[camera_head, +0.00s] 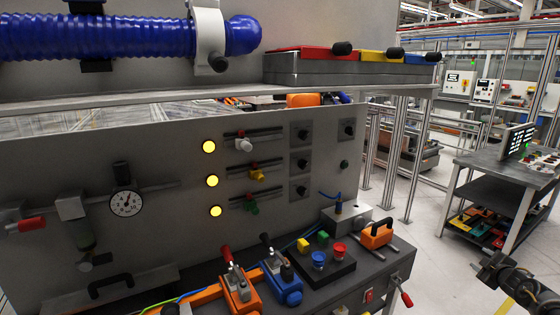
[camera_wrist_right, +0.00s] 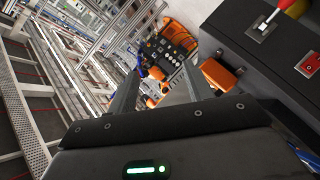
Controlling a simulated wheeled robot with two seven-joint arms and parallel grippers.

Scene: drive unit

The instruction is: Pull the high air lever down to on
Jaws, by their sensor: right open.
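No lever is labelled, so I cannot tell for sure which is the high air lever. A red-handled lever (camera_head: 33,224) sticks out at the far left of the grey panel, near the pressure gauge (camera_head: 126,203). A dark-knobbed lever (camera_head: 218,62) sits on the white bracket around the blue hose, higher up. Another red-handled lever (camera_head: 406,298) is on the bench's right end; a red and yellow lever (camera_wrist_right: 265,25) shows in the right wrist view. My right gripper (camera_head: 486,270) is open and empty at the lower right, apart from the bench. My left gripper is out of view.
A shelf holds red, yellow and blue blocks (camera_head: 370,55) with black knobs. The bench carries an orange-handled block (camera_head: 376,235), red and blue levers and buttons. A side table (camera_head: 500,172) stands at the right. Open floor (camera_head: 430,250) lies between.

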